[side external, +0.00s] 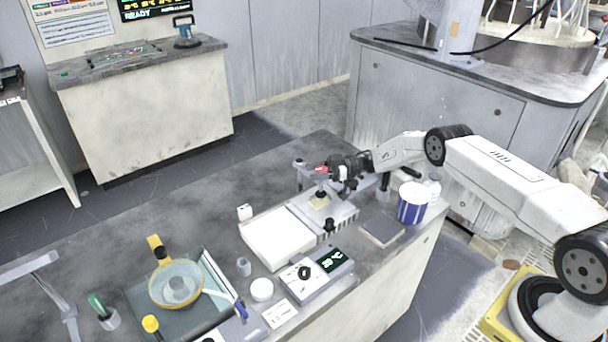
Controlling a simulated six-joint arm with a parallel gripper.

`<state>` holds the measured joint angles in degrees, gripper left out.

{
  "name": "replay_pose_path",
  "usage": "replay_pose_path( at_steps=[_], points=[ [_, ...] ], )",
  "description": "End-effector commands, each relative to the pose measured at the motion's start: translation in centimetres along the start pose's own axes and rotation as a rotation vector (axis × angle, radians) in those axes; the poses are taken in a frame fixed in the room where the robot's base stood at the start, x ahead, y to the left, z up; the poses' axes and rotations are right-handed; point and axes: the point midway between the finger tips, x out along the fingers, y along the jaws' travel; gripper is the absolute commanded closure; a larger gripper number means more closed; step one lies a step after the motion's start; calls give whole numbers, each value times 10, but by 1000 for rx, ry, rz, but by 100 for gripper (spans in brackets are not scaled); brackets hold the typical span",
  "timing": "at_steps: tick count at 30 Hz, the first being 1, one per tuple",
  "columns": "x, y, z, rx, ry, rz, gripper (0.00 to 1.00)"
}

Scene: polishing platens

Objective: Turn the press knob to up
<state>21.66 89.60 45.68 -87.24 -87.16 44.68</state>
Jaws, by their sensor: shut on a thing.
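A small press (322,212) stands on the grey bench, with a light base, a short post and a yellowish pad under its stem. A small red part (320,169) shows at the top of the press; it appears to be the press knob. My gripper (330,169) reaches in from the right at that height and is shut on this red part, as far as I can tell. The fingertips are small and dark, and they partly hide it. Which way the knob points cannot be made out.
A control box (318,272) with a green display and black dial stands in front. A white tray (278,238) lies left of the press. A blue-and-white tub (412,203) and a dark flat block (382,232) stand right. The bench behind the press is clear.

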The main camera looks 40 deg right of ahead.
Motion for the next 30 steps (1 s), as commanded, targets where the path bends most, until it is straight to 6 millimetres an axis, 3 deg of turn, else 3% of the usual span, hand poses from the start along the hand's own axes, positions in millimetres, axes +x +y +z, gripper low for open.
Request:
replay_pose_path(
  at_steps=[15,30],
  points=[
    [1,-3,-1,-1,3,-127,100],
    [1,-3,-2,-1,5,-142,100]
  ],
)
